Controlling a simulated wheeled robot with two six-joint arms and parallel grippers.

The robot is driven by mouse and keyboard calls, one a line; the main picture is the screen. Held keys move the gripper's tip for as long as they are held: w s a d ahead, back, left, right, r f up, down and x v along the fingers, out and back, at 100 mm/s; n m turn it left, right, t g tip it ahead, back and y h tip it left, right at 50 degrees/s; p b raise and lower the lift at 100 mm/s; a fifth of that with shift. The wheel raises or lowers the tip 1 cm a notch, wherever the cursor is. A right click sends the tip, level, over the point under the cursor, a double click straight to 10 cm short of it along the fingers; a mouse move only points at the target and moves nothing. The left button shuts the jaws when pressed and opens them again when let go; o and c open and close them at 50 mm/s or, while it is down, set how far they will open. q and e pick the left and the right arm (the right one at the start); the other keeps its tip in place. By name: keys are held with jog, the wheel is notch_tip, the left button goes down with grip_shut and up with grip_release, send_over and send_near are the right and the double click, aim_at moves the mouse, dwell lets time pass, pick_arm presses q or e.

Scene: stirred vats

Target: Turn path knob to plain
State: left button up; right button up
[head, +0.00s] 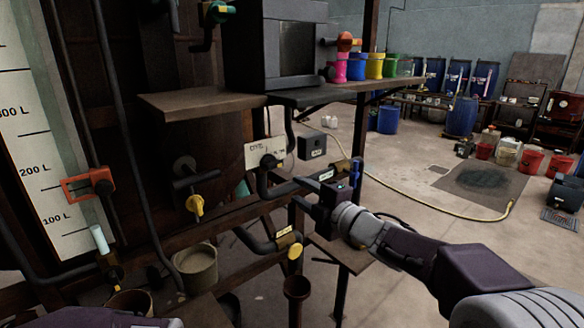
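A pale plate (251,154) with lettering that seems to start with "DYE" is fixed to the pipework at the centre. A black round knob (268,161) sits at its lower right; I take this for the path knob, but its pointer direction is too small to read. My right gripper (318,206) reaches in from the right, below and to the right of the knob, apart from it.
A dark pipe bends below the plate. A blue valve handle (355,172) stands close behind my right gripper. A brown shelf (200,103) juts out above. A bucket (196,268) stands below left. Open floor lies to the right.

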jog(key=s+d+f+m+g+h, duration=0.2)
jog(key=d+f+m+h, duration=0.15)
jog(key=f, duration=0.35)
jog(key=s+d+f+m+g+h, duration=0.1)
jog(key=s+d+f+m+h, duration=0.15)
jog(key=f+m, duration=0.35)
jog(key=s+d+f+m+g+h, duration=0.2)
jog(key=d+f+m+h, duration=0.15)
jog(key=f, duration=0.45)
jog(key=s+d+f+m+g, duration=0.1)
jog(key=s+f+m+g, duration=0.3)
jog(key=s, duration=0.6)
jog(key=s+d+f+m+g, duration=0.1)
jog(key=s+f+m+g, duration=0.3)
jog(key=s, duration=0.6)
notch_tip(320, 180, down, 4)
jog(key=shift+r+m+g, duration=0.25)
jog(key=shift+m+g, duration=0.05)
jog(key=shift+m, duration=0.8)
jog(key=shift+o, duration=0.4)
